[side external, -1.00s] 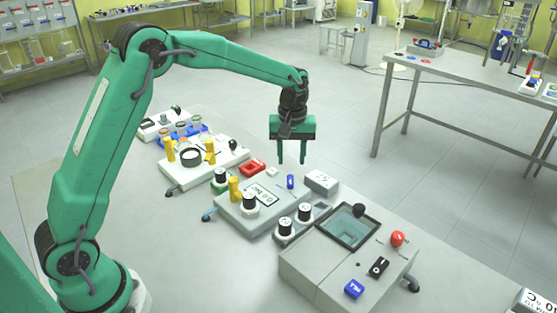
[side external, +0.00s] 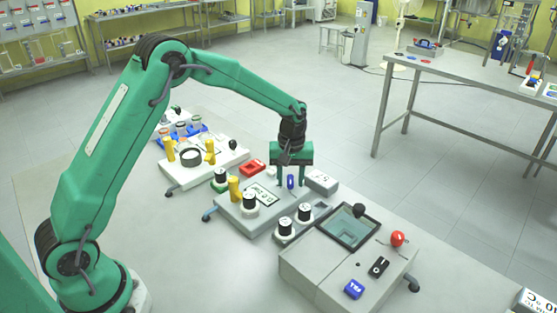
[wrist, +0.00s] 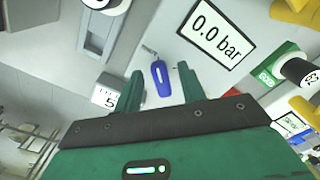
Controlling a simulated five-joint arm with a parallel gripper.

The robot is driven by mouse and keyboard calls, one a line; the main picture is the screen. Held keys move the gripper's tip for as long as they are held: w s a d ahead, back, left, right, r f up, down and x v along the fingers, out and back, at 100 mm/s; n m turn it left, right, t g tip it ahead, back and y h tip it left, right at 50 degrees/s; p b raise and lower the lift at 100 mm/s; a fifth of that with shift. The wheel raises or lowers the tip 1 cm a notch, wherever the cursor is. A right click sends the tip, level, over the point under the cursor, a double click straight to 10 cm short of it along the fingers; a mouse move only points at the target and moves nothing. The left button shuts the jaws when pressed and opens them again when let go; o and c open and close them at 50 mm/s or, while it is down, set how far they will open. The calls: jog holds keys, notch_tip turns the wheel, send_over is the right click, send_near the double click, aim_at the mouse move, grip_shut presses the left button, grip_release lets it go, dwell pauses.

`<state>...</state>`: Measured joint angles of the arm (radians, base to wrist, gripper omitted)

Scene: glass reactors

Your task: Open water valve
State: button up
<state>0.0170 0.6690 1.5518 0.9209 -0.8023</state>
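A small blue valve handle (side external: 290,182) stands on the grey unit with the pressure display. It also shows in the wrist view (wrist: 161,77), close beyond my fingertips. My gripper (side external: 290,179) is open and points down over the handle. In the wrist view its two green fingers (wrist: 160,88) lie on either side of the handle, with a visible gap on each side. I cannot tell how far the fingertips are above the handle, or whether any part touches it.
The display (wrist: 217,31) reads 0.0 bar. A small grey box marked 5 (side external: 321,181) sits close right of my gripper. A red part (side external: 252,169) lies to its left. A grey bath unit (side external: 340,265) with a red knob (side external: 398,239) stands nearer the front.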

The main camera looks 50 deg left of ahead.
grip_shut()
